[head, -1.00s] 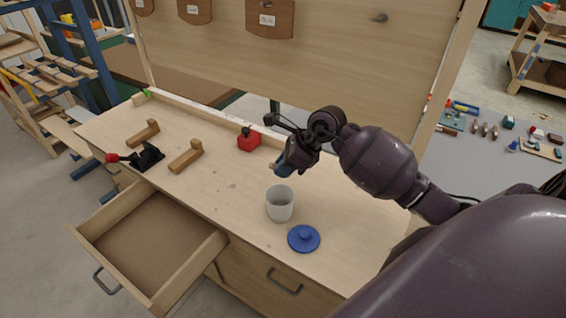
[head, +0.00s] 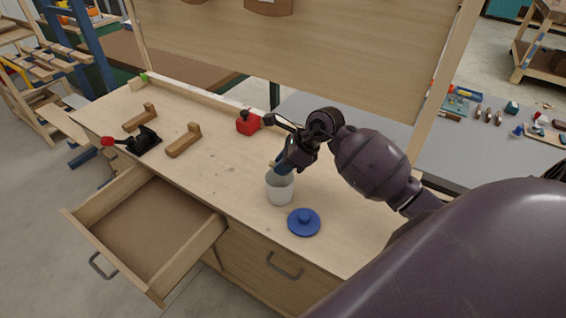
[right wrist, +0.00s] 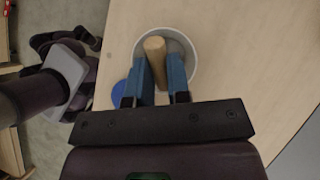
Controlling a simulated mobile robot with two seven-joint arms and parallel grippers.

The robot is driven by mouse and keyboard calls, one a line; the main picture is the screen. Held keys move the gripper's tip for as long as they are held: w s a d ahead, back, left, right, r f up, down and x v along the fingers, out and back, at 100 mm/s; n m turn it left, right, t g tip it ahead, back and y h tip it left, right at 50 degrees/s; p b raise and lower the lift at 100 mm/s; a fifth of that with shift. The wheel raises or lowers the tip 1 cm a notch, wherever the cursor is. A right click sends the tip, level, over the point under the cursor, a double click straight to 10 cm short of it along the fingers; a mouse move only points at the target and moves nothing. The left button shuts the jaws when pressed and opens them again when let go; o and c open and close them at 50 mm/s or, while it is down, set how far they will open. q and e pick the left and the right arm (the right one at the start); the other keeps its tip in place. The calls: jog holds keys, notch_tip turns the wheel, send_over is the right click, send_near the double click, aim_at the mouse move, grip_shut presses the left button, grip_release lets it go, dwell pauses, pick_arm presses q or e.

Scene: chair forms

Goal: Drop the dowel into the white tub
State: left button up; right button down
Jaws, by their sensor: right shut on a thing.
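The white tub (head: 281,191) stands upright on the bench top, and its rim also shows in the right wrist view (right wrist: 191,50). My right gripper (head: 281,167) is at the tub's mouth, at its back edge in the head view. In the right wrist view the wooden dowel (right wrist: 155,58) lies between the two blue fingers (right wrist: 161,75), and my right gripper is shut on it. The dowel's far end shows against the tub's opening. I cannot tell how deep it reaches. In the head view the dowel is hidden by the gripper.
A blue lid (head: 304,221) lies right in front of the tub. A red block (head: 248,123), wooden pieces (head: 183,141) and a black clamp with a red knob (head: 140,141) sit further left. An open, empty drawer (head: 145,228) juts out at the front left.

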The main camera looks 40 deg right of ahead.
dwell(0.4)
jog(key=c, duration=1)
grip_release()
jog(key=shift+r+p, duration=1.8)
jog(key=shift+r, duration=2.2)
